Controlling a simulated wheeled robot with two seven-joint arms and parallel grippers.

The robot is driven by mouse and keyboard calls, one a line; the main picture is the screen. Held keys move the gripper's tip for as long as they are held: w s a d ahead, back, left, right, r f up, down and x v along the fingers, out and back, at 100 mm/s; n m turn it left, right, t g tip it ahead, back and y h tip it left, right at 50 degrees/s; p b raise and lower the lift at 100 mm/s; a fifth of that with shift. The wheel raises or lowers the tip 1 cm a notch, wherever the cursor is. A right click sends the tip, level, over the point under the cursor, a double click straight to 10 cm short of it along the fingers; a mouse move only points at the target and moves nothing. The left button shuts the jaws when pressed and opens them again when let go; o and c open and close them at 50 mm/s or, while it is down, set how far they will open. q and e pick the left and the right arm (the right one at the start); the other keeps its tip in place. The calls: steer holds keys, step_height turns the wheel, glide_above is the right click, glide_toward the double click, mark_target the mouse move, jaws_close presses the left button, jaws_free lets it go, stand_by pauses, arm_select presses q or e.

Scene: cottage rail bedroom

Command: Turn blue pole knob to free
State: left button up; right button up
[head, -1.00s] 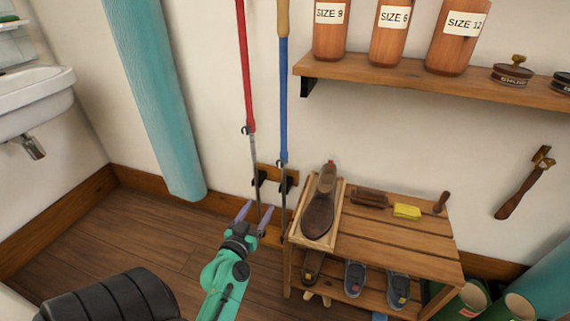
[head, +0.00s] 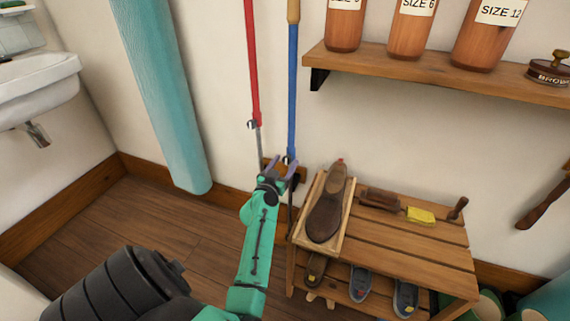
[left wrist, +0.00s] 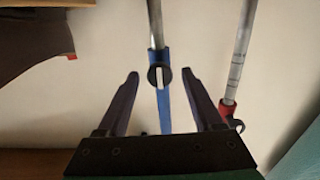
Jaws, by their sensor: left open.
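The blue pole (head: 292,85) stands upright against the wall, with a wooden grip on top and a thin metal section below. Its black knob with a pale bar (left wrist: 158,77) sits at the lower end of the blue tube. In the left wrist view the bar lies along the pole. My left gripper (head: 284,162) is open, also in the left wrist view (left wrist: 160,75). Its purple fingers are on either side of the knob, with visible gaps between them and it. In the head view the gripper partly hides the knob area. My right gripper is not in view.
A red pole (head: 252,70) with its own knob stands close beside the blue one. A slatted bench (head: 405,245) with shoes and brushes is at right, below a wall shelf (head: 430,72) of jars. A teal roll (head: 160,95) leans at left.

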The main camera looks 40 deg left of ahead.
arm_select(q)
steer(key=shift+w+a, duration=0.1)
steer(key=shift+w, duration=0.1)
jaws_close()
